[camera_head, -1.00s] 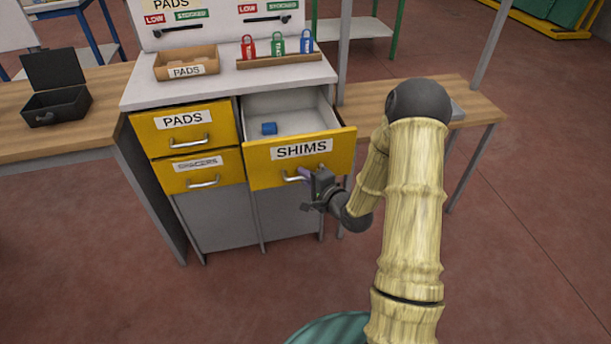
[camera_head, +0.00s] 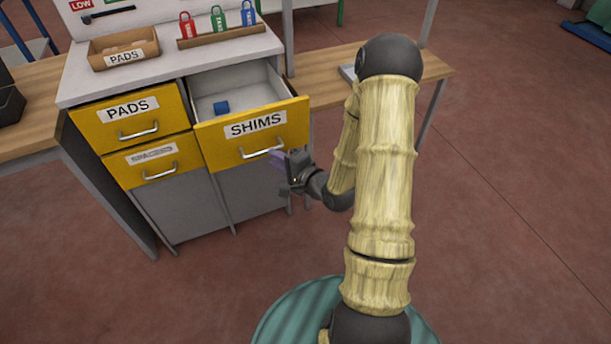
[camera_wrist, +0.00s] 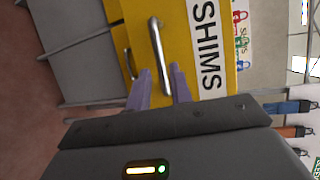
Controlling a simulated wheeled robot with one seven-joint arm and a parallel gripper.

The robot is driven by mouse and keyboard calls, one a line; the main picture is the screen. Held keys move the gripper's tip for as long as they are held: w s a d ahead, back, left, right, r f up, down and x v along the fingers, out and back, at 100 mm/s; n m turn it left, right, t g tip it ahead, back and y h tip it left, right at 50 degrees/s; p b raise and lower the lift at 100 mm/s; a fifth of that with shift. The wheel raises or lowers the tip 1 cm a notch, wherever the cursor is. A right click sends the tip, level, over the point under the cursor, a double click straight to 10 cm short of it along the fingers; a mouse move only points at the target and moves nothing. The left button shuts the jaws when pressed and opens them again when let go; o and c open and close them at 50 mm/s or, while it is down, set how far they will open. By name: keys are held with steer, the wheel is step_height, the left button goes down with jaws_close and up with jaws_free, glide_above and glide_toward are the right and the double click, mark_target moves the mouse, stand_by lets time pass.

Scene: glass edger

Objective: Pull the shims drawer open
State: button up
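The shims drawer (camera_head: 252,132) has a yellow front with a white SHIMS label and stands pulled out of the cabinet's upper right. My gripper (camera_head: 276,158) is at the handle's right end. In the wrist view its two purple fingers (camera_wrist: 160,70) are spread, with visible gaps to the bar, so it is open and not clamped on it.
The pads drawer (camera_head: 129,117) and another yellow drawer (camera_head: 152,161) below it are shut. A pads box (camera_head: 123,57) and a rack of coloured tags (camera_head: 217,36) stand on the cabinet top. Wooden side tables flank the cabinet.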

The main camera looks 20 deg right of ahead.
steer(key=p+v, duration=1)
steer(key=v, duration=0.1)
steer(key=shift+s, duration=0.2)
steer(key=shift+r, duration=0.1)
stand_by(0.3)
